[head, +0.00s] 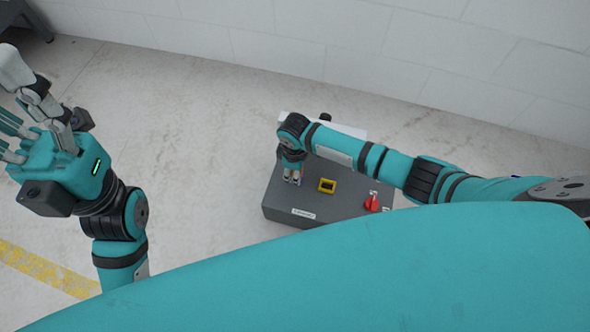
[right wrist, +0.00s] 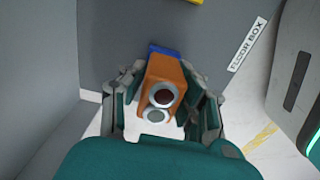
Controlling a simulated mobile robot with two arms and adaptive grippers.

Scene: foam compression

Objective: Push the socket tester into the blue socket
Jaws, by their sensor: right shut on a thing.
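The orange socket tester (right wrist: 166,74), with two round windows on its near face, is between the fingers of my right gripper (right wrist: 160,101) in the right wrist view. The right gripper is shut on it. The blue socket (right wrist: 165,48) shows as a blue edge right behind the tester's far end; the rest is hidden, and I cannot tell how far the tester is in. In the head view my right gripper (head: 292,178) is over the left part of the grey floor box (head: 280,206) and hides tester and socket. My left gripper (head: 18,138) is at the far left, empty, fingers spread.
A yellow socket (head: 327,185) is on the box top just right of my right gripper. A red knob (head: 372,202) is farther right. A white label (head: 303,213) is on the box's front edge. The floor left of the box is clear; a pale wall stands behind.

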